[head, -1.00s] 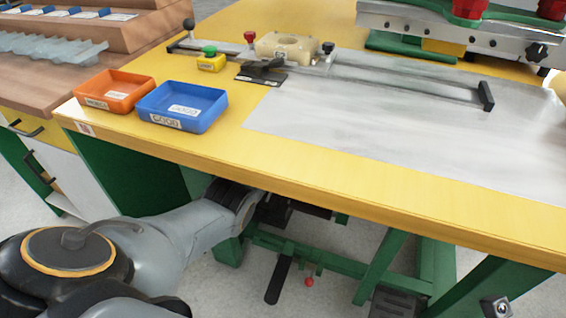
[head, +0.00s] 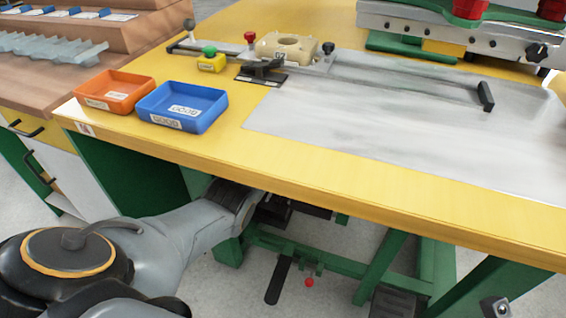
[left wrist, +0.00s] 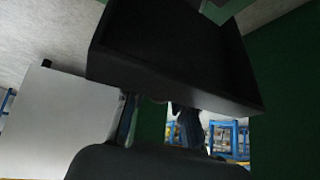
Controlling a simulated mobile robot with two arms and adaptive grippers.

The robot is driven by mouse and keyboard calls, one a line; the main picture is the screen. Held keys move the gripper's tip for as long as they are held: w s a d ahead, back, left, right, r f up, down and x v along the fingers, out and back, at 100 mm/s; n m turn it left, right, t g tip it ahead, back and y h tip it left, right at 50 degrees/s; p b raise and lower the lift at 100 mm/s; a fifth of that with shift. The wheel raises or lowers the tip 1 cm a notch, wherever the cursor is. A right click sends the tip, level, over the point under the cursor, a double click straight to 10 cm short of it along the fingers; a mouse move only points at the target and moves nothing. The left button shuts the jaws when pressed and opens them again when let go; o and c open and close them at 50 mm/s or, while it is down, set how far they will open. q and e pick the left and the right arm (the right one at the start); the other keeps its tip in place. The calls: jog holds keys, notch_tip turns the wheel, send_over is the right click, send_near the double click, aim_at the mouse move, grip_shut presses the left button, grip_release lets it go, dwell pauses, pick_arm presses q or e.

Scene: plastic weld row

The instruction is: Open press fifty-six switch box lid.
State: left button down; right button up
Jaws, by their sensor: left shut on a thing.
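In the left wrist view, a dark box-like piece with a raised rim, seemingly the switch box lid (left wrist: 175,55), fills the top middle and sits tilted. My left gripper (left wrist: 160,112) is shut on its lower edge; the fingertips are partly hidden behind it. In the head view my left arm reaches under the yellow table's front edge. Its gripper and the lid cannot be made out clearly there among dark shapes in shadow.
The yellow table (head: 330,185) overhangs my left arm. On it are an orange bin (head: 113,92), a blue bin (head: 182,107) and a cream fixture block (head: 287,46). Below are a green frame (head: 290,252) and a red knob (head: 309,282). A workbench stands at the left.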

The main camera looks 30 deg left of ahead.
pick_arm(q)
jog(key=shift+w+d+r, duration=0.35)
jog(key=shift+w+r, duration=0.05)
jog(key=shift+w, duration=0.05)
jog(key=c, duration=1.1)
grip_release()
jog(key=shift+d+r, duration=0.1)
jog(key=shift+d, duration=0.05)
jog(key=shift+s+a+f, duration=0.2)
jog(key=shift+s, duration=0.05)
jog(key=shift+v, duration=1.05)
jog(key=v, duration=1)
